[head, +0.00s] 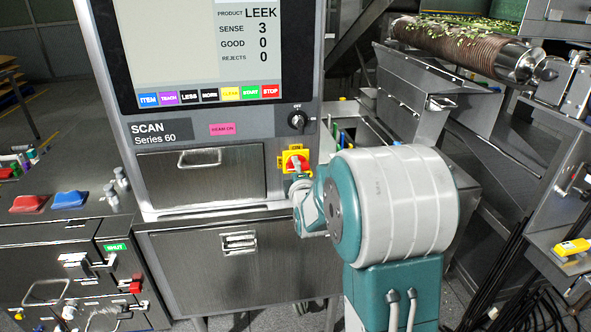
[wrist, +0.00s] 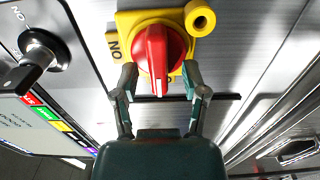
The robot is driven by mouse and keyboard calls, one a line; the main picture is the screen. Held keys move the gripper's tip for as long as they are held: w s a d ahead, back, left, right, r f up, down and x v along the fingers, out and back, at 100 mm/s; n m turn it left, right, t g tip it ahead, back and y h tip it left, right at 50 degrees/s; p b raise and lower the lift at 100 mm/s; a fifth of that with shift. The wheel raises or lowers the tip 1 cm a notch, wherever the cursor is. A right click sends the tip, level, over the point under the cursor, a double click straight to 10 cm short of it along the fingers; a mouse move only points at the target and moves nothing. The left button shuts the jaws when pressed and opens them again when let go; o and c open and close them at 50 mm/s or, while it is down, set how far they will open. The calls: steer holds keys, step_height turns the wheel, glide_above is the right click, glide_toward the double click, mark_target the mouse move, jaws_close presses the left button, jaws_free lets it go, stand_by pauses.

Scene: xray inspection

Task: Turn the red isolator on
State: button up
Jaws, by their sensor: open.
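The red isolator (head: 295,160) is a red rotary handle on a yellow plate, on the front of the scan machine below a black knob. In the wrist view the red handle (wrist: 157,52) fills the top middle, on its yellow plate (wrist: 125,22). Part of the plate's lettering is hidden. My gripper (wrist: 160,82) is open, with one finger on each side of the handle's lower end. I cannot tell whether the fingers touch it. In the head view my arm hides most of the gripper.
The black knob (head: 297,120) sits just above the isolator; it also shows in the wrist view (wrist: 40,52). The machine's screen (head: 190,45) and coloured buttons are up left. A steel drawer (head: 200,175) is left of the isolator. A conveyor roller (head: 465,45) stands at right.

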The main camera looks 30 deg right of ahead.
steer(key=shift+d, duration=0.6)
jaws_close()
steer(key=shift+a, duration=0.15)
